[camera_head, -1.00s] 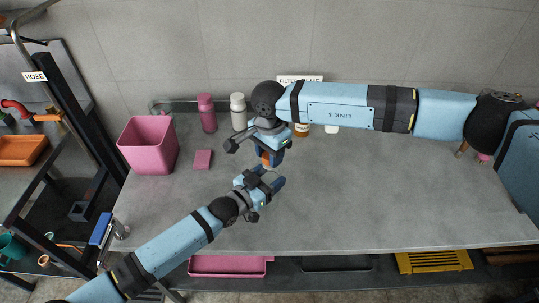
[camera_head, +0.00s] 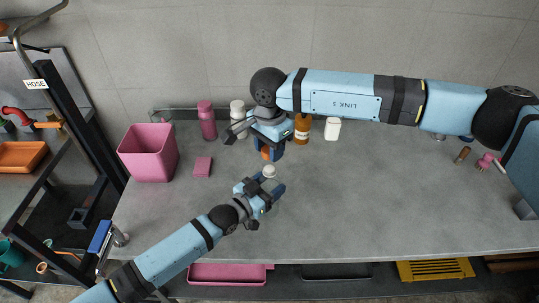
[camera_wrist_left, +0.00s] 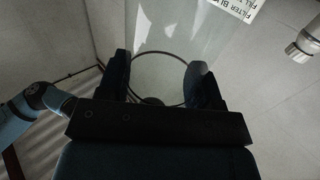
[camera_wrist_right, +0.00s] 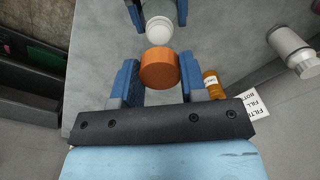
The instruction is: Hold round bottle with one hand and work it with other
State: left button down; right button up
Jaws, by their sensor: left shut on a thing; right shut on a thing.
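My left gripper (camera_head: 265,190) is shut on the round bottle, whose pale neck and top (camera_head: 269,171) show between its fingers. In the left wrist view the bottle (camera_wrist_left: 160,72) looks clear, with a round rim between the fingertips. My right gripper (camera_head: 268,152) is shut on an orange cap (camera_wrist_right: 158,68), held just above the bottle top. In the right wrist view the white bottle top (camera_wrist_right: 158,30) is bare and apart from the cap. Most of the bottle's body is hidden by the left gripper in the head view.
A brown piece (camera_head: 462,155) lies at right. The counter's middle and front right (camera_head: 380,200) are clear.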

pick_arm(q)
jog(key=shift+c, duration=1)
grip_release()
